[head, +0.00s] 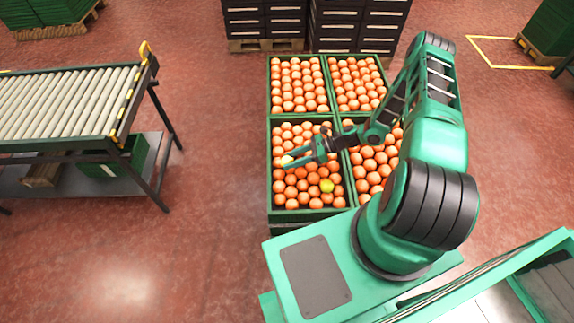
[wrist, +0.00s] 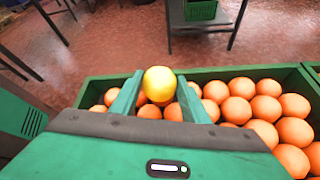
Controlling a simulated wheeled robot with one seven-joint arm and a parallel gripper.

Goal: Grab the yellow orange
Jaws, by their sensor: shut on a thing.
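A yellow orange (wrist: 160,84) sits between the two fingers of my gripper (wrist: 159,97) in the wrist view, and the fingers are shut on it. In the head view my gripper (head: 300,157) is over the left part of the front left crate (head: 272,165), with the held yellow orange (head: 286,160) at its tip. Another yellow-green orange (head: 326,185) lies among the orange ones in the same crate, to the right of and nearer than my gripper. How high the held orange is above the others is hard to tell.
Several green crates of oranges stand together, including the back left crate (head: 270,85). A roller conveyor (head: 70,100) with dark legs stands to the left, with a green bin (head: 122,160) beneath. Red floor between conveyor and crates is clear. Dark stacked drawers (head: 310,22) stand behind.

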